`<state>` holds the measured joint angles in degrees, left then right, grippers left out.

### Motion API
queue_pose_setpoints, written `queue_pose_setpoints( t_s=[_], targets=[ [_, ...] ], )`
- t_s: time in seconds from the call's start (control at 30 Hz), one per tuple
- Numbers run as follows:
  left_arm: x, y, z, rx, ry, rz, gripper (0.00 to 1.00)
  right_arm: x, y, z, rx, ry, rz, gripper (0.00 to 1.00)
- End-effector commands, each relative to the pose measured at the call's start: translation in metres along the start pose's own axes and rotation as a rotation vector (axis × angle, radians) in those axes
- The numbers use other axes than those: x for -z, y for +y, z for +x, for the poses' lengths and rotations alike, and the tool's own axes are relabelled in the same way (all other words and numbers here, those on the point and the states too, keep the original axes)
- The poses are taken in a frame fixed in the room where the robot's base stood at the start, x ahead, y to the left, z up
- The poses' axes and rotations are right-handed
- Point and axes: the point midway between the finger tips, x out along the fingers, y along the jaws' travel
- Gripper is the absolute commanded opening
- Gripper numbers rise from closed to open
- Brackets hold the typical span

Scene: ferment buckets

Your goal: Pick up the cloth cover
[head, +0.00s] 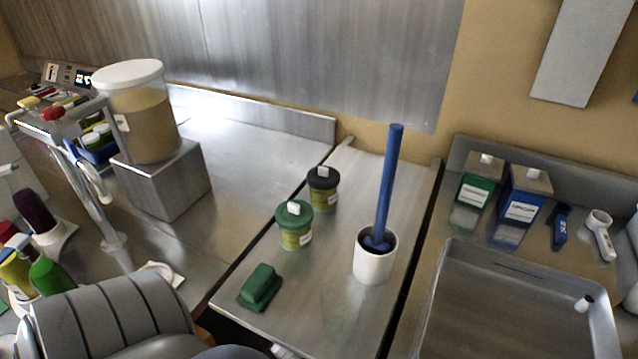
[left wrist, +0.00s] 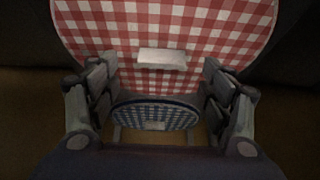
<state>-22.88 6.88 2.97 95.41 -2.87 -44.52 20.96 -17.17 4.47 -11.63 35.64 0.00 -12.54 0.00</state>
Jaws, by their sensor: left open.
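In the left wrist view a round red-and-white checked cloth cover (left wrist: 205,22) fills the top, with a pale block-like tab (left wrist: 162,59) on its near part. A smaller blue-and-white checked round cover (left wrist: 180,119) with a small pale tab shows below it, between the fingers. My left gripper (left wrist: 157,80) is open, one finger on each side of the picture, with the red cover's tab between and beyond the fingertips. I cannot tell whether the fingers touch anything. Neither checked cover shows in the head view, and my right gripper is in neither view.
A steel bench holds a green-lidded jar (head: 295,226), a dark-lidded jar (head: 322,190), a green block (head: 261,287) and a white pot (head: 374,262) with a blue rod. A large tub (head: 140,115) stands on a steel block at left. A sink (head: 520,310) is at right.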

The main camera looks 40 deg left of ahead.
Motion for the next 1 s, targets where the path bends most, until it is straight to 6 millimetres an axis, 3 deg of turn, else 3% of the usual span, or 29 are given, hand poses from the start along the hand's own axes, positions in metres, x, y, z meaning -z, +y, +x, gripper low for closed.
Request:
queue_pose_setpoints(
  t_s=[0.2, 0.53, 0.57, 0.77, 1.0],
  targets=[
    [0.001, 0.000, 0.028, 0.000, 0.002, 0.001, 0.73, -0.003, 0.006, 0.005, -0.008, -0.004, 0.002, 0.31],
    [0.001, 0.000, 0.033, 0.000, 0.002, 0.000, 0.73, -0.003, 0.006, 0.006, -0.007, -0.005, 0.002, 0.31],
    [0.001, 0.000, 0.033, 0.000, 0.002, 0.000, 0.71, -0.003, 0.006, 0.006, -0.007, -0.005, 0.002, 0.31],
    [0.001, 0.000, 0.033, 0.000, 0.002, 0.000, 0.26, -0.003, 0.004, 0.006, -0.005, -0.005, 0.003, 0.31],
    [0.000, 0.000, 0.033, 0.000, 0.002, -0.001, 0.25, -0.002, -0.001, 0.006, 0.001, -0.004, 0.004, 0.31]
  ],
)
